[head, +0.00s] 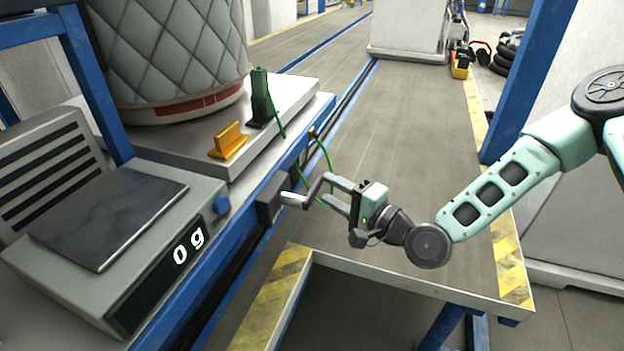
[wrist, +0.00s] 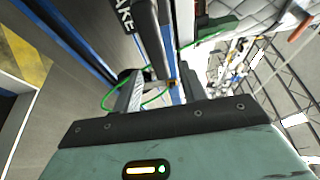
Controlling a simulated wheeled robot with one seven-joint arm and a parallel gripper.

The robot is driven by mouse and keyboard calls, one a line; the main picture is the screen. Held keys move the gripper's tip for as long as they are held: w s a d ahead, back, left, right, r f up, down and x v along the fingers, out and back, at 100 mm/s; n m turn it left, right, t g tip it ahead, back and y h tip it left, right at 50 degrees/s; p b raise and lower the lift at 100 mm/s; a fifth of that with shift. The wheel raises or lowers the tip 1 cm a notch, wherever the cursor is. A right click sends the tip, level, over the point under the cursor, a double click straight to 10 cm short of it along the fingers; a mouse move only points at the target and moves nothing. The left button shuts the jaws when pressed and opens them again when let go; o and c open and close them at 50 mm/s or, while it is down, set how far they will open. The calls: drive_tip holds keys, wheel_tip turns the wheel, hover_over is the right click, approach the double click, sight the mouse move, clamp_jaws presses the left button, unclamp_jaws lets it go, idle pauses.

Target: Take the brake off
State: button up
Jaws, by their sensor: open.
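The brake shows as a dark box (head: 270,198) on the blue rail's side, with a grey bent lever (head: 316,188) standing out from it. In the wrist view a dark bar (wrist: 151,42) runs from beside the white letters "AKE" (wrist: 124,16) toward my jaws. My gripper (head: 325,190) is open, its fingers pointing left at the lever's outer part. The gripper also shows in the wrist view (wrist: 158,88), where the bar appears to lie between the fingers. I cannot tell whether either finger touches it.
A green cable (head: 326,152) loops close by my fingers from a dark green block (head: 262,100). A yellow block (head: 229,141) and a quilted drum (head: 168,50) stand on the plate. A scale (head: 110,220) reading 0 g is left. A yellow-black striped table edge (head: 268,300) lies below.

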sight(321, 184)
drive_tip(key=x, duration=0.6)
drive_tip(key=shift+w+a, duration=0.1)
drive_tip(key=shift+w, duration=0.05)
clamp_jaws()
